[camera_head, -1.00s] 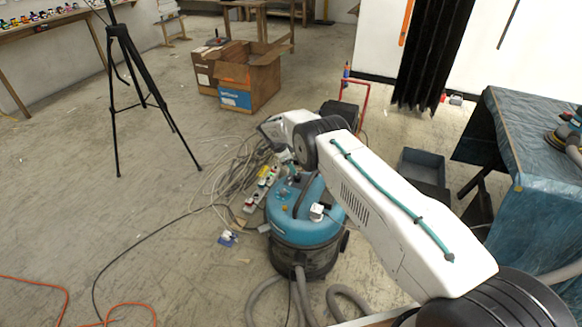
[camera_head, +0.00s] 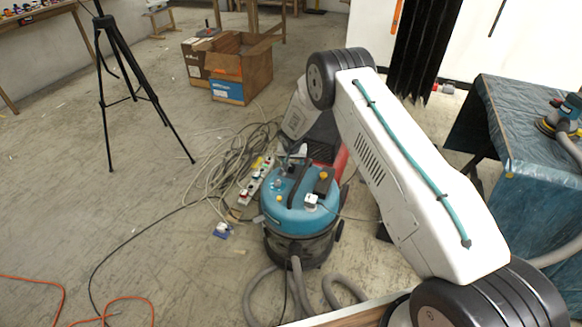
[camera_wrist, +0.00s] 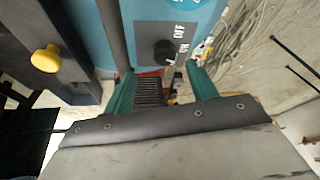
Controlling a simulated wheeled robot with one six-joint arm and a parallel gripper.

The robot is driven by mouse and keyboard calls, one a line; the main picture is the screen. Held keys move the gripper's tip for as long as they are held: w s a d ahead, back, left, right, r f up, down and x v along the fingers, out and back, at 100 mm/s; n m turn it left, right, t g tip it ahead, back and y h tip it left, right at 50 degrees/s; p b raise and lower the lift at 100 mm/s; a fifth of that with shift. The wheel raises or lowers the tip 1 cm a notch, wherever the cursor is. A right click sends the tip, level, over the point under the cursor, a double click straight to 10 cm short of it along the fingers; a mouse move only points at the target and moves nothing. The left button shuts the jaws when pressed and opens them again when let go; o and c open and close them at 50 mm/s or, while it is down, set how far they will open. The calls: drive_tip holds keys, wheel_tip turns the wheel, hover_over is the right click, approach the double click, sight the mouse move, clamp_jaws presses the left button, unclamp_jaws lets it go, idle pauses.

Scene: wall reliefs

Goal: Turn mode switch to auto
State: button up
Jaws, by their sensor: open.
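The blue vacuum (camera_head: 287,222) stands on the floor in the head view, with knobs and a black handle on top. In the wrist view its blue top (camera_wrist: 210,12) carries a grey panel with a black rotary switch (camera_wrist: 165,50), marked OFF and ON. I cannot read an AUTO mark or tell the exact setting. My gripper (camera_wrist: 160,67) is open, with its green fingers on either side below the switch and no visible contact. A yellow knob (camera_wrist: 45,58) sits on a dark part to the left.
A power strip (camera_head: 254,184) and tangled cables (camera_head: 215,160) lie beside the vacuum. Grey hoses (camera_head: 262,290) curl in front. A tripod (camera_head: 125,75) stands at left, cardboard boxes (camera_head: 228,65) behind, and a covered table (camera_head: 520,140) at right. The floor at left is mostly clear.

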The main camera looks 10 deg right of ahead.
sight(291, 167)
drive_tip(key=shift+n, duration=0.5)
drive_tip(key=x, duration=0.3)
drive_tip(key=w+x, duration=0.1)
drive_tip(key=x, duration=0.3)
drive_tip(key=shift+a+f, duration=0.1)
drive_tip(key=shift+f, duration=0.1)
drive_tip(key=c, duration=1)
